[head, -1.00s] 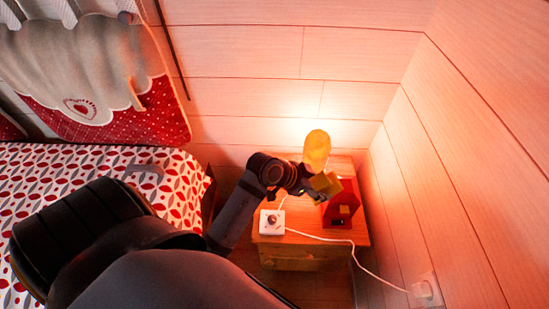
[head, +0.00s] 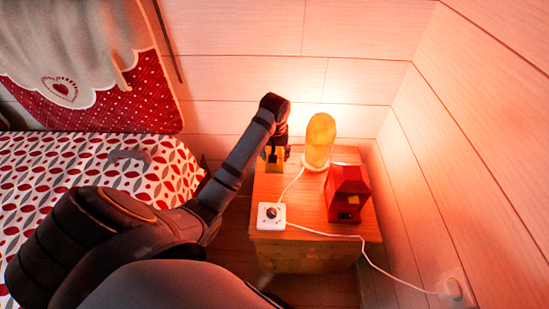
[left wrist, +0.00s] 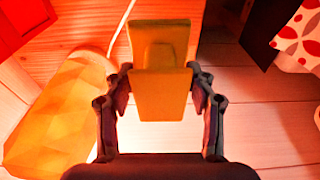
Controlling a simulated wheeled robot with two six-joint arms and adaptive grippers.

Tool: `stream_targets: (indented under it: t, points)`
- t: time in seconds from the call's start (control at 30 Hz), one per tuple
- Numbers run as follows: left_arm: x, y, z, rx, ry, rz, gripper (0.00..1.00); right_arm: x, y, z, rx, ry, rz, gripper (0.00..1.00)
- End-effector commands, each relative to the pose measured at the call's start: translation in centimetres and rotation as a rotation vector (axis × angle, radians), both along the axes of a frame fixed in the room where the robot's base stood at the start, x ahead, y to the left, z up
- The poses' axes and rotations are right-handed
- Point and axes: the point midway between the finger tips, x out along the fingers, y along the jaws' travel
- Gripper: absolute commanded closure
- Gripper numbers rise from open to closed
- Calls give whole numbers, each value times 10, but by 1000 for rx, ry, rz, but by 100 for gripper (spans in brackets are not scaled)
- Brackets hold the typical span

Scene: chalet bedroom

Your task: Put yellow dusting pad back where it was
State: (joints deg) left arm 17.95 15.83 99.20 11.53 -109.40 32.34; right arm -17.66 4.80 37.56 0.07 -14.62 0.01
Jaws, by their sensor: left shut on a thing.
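The yellow dusting pad (head: 274,163) is in my left gripper (head: 277,150), over the back left part of the wooden nightstand (head: 300,246). In the left wrist view the pad (left wrist: 160,102) sits between the two fingers of the left gripper (left wrist: 160,84), which are shut on its sides. I cannot tell whether the pad touches the nightstand top. My right gripper is not in view.
A glowing yellow lamp (head: 319,140) stands just right of the gripper. A red house-shaped box (head: 347,192) is on the right, and a white dial box (head: 271,216) with a cord is at the front left. The bed (head: 90,165) is to the left; walls close the back and right.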

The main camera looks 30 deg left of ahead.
Motion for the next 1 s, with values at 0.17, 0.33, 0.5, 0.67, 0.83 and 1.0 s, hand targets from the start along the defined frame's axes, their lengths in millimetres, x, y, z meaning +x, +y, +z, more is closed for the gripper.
stream_targets:
  t: [0.17, 0.33, 0.5, 0.67, 0.83, 1.0]
  points:
    - [44, 30, -26, -1, -1, 3, 70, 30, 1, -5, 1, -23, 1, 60]
    - [69, 47, -63, -1, -1, 0, 70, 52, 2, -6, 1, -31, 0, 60]
    - [81, 55, -78, 0, -3, -2, 70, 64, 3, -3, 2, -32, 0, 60]
    - [83, 56, -81, 0, -3, -2, 69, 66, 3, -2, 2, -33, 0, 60]
    - [84, 58, -105, -1, 2, -2, 69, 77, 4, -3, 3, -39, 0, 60]
    - [85, 58, -115, 0, -1, -3, 69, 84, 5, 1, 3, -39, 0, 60]
